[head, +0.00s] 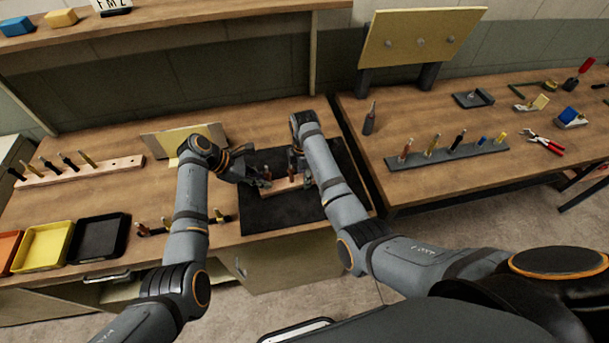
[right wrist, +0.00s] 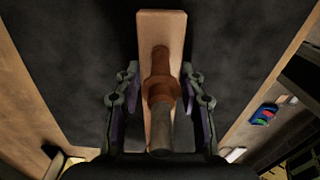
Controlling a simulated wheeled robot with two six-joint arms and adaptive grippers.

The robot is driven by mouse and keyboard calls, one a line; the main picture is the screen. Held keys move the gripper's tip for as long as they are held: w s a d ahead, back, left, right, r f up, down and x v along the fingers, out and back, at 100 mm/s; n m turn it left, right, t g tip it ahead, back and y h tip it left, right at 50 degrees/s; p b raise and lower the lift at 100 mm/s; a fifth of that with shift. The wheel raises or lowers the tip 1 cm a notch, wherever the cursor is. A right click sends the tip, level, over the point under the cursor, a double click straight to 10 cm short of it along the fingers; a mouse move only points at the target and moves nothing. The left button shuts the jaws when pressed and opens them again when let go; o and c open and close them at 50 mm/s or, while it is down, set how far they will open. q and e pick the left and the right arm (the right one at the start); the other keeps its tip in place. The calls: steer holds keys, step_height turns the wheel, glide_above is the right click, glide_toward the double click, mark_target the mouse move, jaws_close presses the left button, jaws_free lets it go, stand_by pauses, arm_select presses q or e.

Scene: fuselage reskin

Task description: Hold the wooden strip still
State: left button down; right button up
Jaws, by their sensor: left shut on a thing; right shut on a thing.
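The wooden strip (head: 284,185) lies on a black mat (head: 262,212) on the bench. It also shows in the right wrist view (right wrist: 160,28), running away from my right gripper. A brown tool with a grey end (right wrist: 161,92) stands up from the strip between the right fingers.
A pale tool rack (head: 120,166) and yellow and black trays (head: 42,247) are at the left. A smaller tool row (head: 155,231) sits near the front edge. The right bench has a grey tool rack (head: 450,154), pliers (head: 545,143) and an upright panel (head: 420,38). Bare mat lies around the strip.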

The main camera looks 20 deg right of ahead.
mark_target(265, 174)
arm_select(q)
steer(key=shift+r, duration=0.55)
steer(key=shift+r, duration=0.1)
steer(key=shift+r, duration=1.45)
arm_select(e)
steer(key=o, duration=1.3)
step_height(265, 174, up, 8)
steer(key=shift+f, duration=0.25)
